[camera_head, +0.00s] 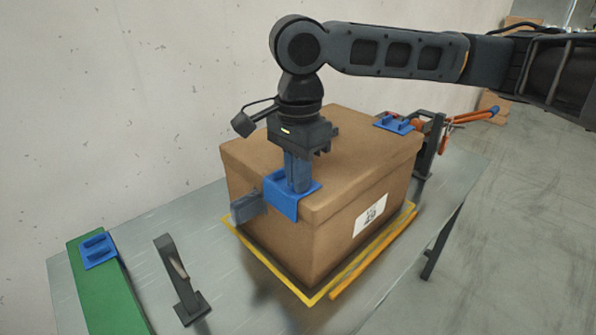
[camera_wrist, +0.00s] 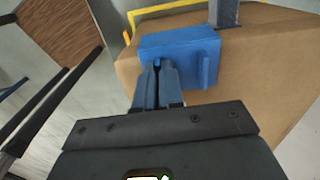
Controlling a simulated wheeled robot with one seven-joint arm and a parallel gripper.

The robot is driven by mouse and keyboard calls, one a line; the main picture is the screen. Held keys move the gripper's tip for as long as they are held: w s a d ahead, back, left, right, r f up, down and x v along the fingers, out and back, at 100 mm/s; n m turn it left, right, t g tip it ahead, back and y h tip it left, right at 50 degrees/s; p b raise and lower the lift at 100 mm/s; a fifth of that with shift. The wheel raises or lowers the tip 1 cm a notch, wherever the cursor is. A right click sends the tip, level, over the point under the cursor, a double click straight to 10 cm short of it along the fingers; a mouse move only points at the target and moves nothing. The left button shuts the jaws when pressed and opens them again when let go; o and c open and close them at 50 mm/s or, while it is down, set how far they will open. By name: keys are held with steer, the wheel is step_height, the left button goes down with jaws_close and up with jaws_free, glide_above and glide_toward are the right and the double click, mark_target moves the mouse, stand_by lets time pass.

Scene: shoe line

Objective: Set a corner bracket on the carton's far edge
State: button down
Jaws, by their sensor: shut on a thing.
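The brown carton (camera_head: 350,150) stands closed on the table, with a white label on its side. My gripper (camera_head: 298,182) points down at the carton's left top edge and is shut on a blue corner bracket (camera_head: 283,206). The bracket lies over that edge, with one flange on the top and one down the side; whether it is fully seated I cannot tell. In the wrist view the fingers (camera_wrist: 160,85) grip a rib of this bracket (camera_wrist: 185,48). A second blue bracket (camera_head: 393,124) sits on the carton's back right edge. A third (camera_head: 99,250) rests on the green strip.
The green strip (camera_head: 110,295) lies at the table's left. A dark upright stand (camera_head: 180,280) is beside it. A grey block (camera_head: 248,207) is by the held bracket. A yellow frame (camera_head: 262,262) surrounds the carton's base. An orange-handled tool (camera_head: 475,116) stands behind right. A wall is close behind.

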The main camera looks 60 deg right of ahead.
stand_by(0.3)
steer(key=c, duration=1.2)
jaws_free()
steer(key=shift+o, duration=0.5)
steer(key=o, duration=0.3)
steer(key=shift+r, duration=0.1)
steer(key=shift+r+p, duration=3.45)
steer(key=shift+p, duration=0.25)
steer(key=shift+f, duration=0.1)
